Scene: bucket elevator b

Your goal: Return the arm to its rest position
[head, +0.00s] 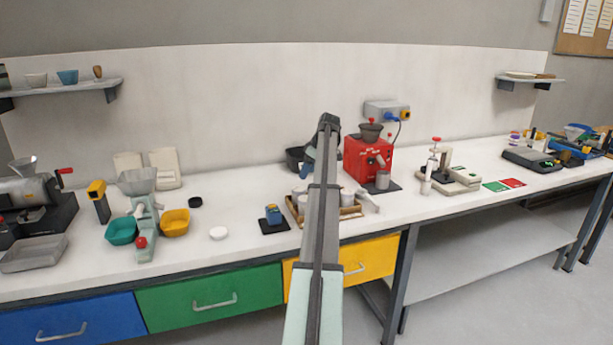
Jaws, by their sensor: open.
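My arm rises from the bottom middle of the head view to a dark joint above the bench. Past that joint a short grey-blue part bends down behind the arm. I cannot make out my gripper's fingers; they seem hidden behind my own arm. No object can be seen held.
The long white bench (235,258) spans the view. Behind my arm is a wooden tray (349,211) with white cups. A red machine (367,158) stands just right of it, and a small blue device (273,215) left. Yellow (175,222) and teal bowls stand farther left.

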